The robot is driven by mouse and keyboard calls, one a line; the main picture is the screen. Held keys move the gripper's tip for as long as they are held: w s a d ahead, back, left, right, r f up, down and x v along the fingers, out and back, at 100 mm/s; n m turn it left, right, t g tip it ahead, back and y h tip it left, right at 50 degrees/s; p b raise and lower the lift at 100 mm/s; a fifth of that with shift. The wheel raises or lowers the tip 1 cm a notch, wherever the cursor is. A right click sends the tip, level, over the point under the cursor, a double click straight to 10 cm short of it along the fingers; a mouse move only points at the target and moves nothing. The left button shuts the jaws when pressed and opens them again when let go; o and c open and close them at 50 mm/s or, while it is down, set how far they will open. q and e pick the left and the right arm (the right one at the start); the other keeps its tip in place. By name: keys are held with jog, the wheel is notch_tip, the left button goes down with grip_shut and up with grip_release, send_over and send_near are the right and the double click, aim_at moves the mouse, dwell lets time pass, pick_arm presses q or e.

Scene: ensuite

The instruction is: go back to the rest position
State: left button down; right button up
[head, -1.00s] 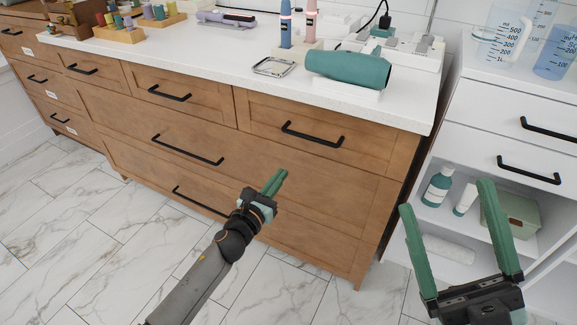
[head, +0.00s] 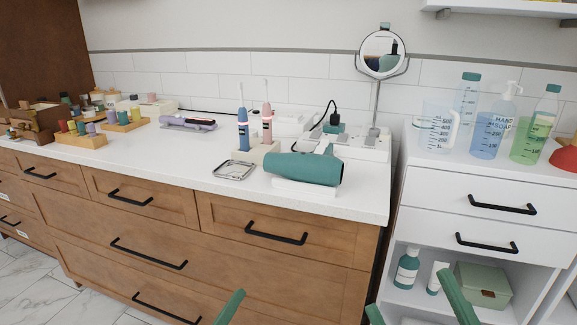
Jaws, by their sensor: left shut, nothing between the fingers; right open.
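My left gripper (head: 230,307) shows only as green fingertips at the bottom edge, in front of the wooden cabinet. It is shut and empty. My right gripper (head: 415,305) shows as two green fingers spread apart at the bottom edge, in front of the white shelf unit. It is open with nothing between the fingers. Both arms and the gripper bodies are out of the picture. Neither fingertip visibly touches the furniture.
The wooden cabinet (head: 180,225) carries a white countertop (head: 135,172). Bottles top the white unit (head: 465,190) at right. A green box (head: 482,285) sits on its lower shelf. Tiled floor shows at lower left.

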pick_arm(q)
jog(key=s+a+r+n+t+h, duration=0.2)
jog(key=s+r+n+t+h, duration=0.3)
jog(key=s+r+n, duration=1.35)
jog(key=w+a+f+n+g+y+p, duration=0.2)
jog(key=w+f+n+g+y+p, duration=0.5)
jog(key=p, duration=0.8)
pick_arm(e)
jog(key=w+d+f+m+g+h, duration=0.2)
jog(key=w+f+m+g+h, duration=0.2)
jog(key=w+f+m+h, duration=0.5)
pick_arm(q)
jog(key=s+a+f+n+g+y+p, duration=0.2)
jog(key=s+f+g+p, duration=0.5)
jog(key=f+p, duration=0.4)
jog(key=n+y+p, duration=0.1)
jog(key=y, duration=0.1)
jog(key=shift+s+f+n+y, duration=0.15)
jog(key=shift+s+n+y, duration=0.15)
jog(key=shift+n+y, duration=0.1)
pick_arm(e)
jog(key=s+d+f+m+g+h, duration=0.1)
jog(key=s+f+g+h, duration=0.3)
jog(key=s+f+g, duration=0.5)
notch_tip(320, 180, down, 2)
jog(key=shift+s+d+m, duration=0.4)
jog(key=shift+s+d, duration=0.15)
jog(key=shift+s, duration=0.55)
